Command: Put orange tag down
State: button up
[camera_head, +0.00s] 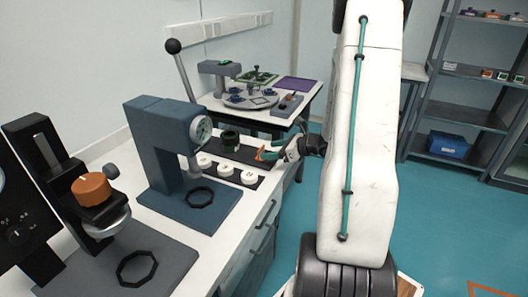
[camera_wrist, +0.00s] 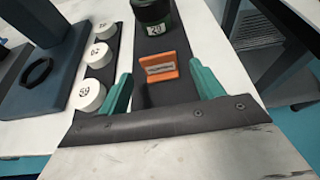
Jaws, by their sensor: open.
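The orange tag (camera_wrist: 172,72), with a pale label on its face, stands on a dark strip in the wrist view. It lies between and a little beyond the two teal fingers of my gripper (camera_wrist: 161,76), which are spread apart with gaps on both sides of it. In the head view the orange tag (camera_head: 262,155) shows small beside my gripper (camera_head: 276,153), low over the bench. Whether a finger touches it is not visible there.
A dark green numbered jar (camera_wrist: 152,12) stands just beyond the tag. Several white numbered discs (camera_wrist: 88,95) line a parallel strip to the left. A blue-grey press (camera_head: 165,150) stands on the bench. A blue box (camera_head: 447,144) sits on the right shelf.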

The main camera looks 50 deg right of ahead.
jog(key=v, duration=0.7)
jog(key=a+r+n+g+y, duration=0.2)
jog(key=a+r+n+g, duration=0.2)
jog(key=a+r+n, duration=0.55)
jog(key=a+r+n+g+y, duration=0.2)
jog(key=a+n+g, duration=0.3)
jog(key=a, duration=1)
jog(key=s+a+r+n+g+h, duration=0.1)
jog(key=s+a+n+h, duration=0.3)
jog(key=s+n, duration=0.4)
jog(key=s+a+r+n+g+h, duration=0.1)
jog(key=s+a+r+n+h, duration=0.3)
jog(key=s+n, duration=0.5)
jog(key=shift+a+r+n, duration=0.15)
jog(key=shift+a+n, duration=0.2)
jog(key=shift+a, duration=0.3)
